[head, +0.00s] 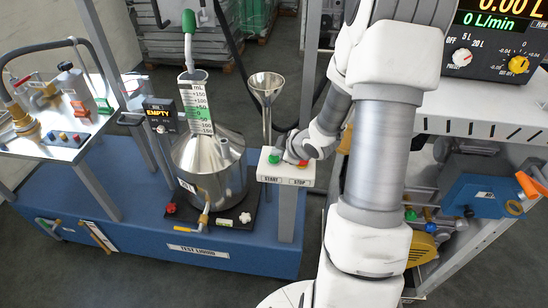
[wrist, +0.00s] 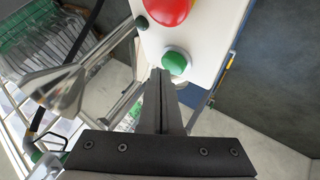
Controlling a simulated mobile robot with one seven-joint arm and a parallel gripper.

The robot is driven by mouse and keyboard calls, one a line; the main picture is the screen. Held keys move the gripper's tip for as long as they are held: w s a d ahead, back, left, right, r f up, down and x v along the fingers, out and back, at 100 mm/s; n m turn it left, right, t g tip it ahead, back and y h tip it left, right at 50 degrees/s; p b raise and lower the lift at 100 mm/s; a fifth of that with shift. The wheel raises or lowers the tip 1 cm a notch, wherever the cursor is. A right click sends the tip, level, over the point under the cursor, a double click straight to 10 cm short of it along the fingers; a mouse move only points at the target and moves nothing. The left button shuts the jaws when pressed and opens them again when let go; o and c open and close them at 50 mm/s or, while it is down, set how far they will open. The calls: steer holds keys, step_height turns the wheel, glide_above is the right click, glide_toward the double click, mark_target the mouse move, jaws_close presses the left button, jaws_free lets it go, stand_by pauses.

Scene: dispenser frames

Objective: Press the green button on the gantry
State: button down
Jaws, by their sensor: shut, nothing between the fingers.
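The green button (head: 274,158) sits on a white box labelled START and STOP (head: 270,178), on a grey post of the gantry. In the wrist view the green button (wrist: 175,63) is domed with a pale collar. A larger red button (wrist: 167,11) is beside it on the same white face. My gripper (wrist: 160,73) is shut and empty. Its fingertips overlap the lower left edge of the green button's collar in the wrist view; I cannot tell whether they touch. In the head view my gripper (head: 284,150) is close over the box and partly hides the buttons.
A steel funnel (head: 267,84) stands just behind the box, near my wrist. A steel can (head: 209,165) with a graduated neck is to the left on the blue base (head: 130,225). A display reads EMPTY (head: 160,114). A white cart (head: 480,105) is at right.

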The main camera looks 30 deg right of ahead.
mark_target(277, 159)
steer(key=shift+f+b, duration=0.45)
steer(key=shift+f, duration=0.05)
stand_by(0.5)
steer(key=shift+r, duration=0.15)
steer(key=shift+r+p, duration=0.8)
steer(key=shift+p, duration=0.05)
step_height(277, 159, up, 5)
steer(key=p, duration=0.4)
steer(key=shift+p, duration=0.3)
stand_by(0.5)
